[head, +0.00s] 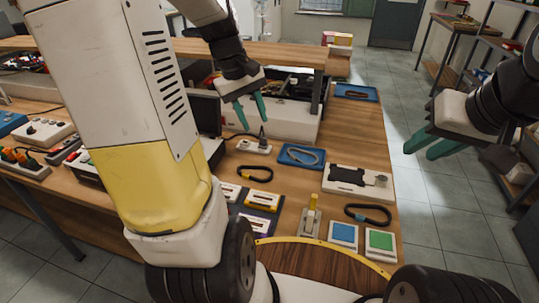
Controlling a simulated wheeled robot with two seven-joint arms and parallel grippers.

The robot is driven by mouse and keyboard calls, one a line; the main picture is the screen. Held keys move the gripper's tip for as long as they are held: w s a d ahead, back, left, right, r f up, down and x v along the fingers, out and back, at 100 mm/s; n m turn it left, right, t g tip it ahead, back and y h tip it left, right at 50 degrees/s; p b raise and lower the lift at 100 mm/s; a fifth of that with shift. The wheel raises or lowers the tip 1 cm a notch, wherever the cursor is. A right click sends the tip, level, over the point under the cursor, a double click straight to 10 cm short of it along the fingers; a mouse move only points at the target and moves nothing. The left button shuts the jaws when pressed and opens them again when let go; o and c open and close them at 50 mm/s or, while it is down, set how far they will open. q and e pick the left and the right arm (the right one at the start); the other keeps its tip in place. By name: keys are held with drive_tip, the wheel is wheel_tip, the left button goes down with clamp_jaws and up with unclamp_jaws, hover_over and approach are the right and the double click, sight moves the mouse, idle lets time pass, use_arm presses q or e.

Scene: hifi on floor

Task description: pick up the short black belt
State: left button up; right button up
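Two black belt loops lie on the wooden workbench. One black belt (255,181) lies left of the middle; another black belt (368,222) lies nearer the right edge and looks a little larger. The nearer-left one seems the shorter, though perspective makes this uncertain. My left gripper (254,122) is open and empty, pointing down above the bench, behind the left belt in the picture. My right gripper (420,150) is open and empty, off the bench's right side above the floor. Neither gripper touches a belt.
A blue tray (284,157) holds a looped belt; another blue tray (370,97) lies farther back. A white board with a black part (345,178), a yellow-handled tool (312,212) and blue (343,233) and green (380,241) squares lie nearby. A raised shelf (290,53) crosses behind.

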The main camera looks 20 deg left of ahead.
use_arm(q)
drive_tip(key=w+a+f+n+g, duration=0.25)
drive_tip(key=w+a+f, duration=0.2)
drive_tip(key=f, duration=0.25)
drive_tip(key=n+h, duration=0.2)
drive_tip(key=n, duration=0.3)
approach(244, 174)
drive_tip(key=shift+d+f+g, duration=0.25)
drive_tip(key=shift+d+f, duration=0.05)
drive_tip(key=shift+f, duration=0.35)
drive_tip(key=x, duration=0.6)
drive_tip(key=shift+w+d+f, duration=0.2)
drive_tip(key=shift+f, duration=0.2)
clamp_jaws()
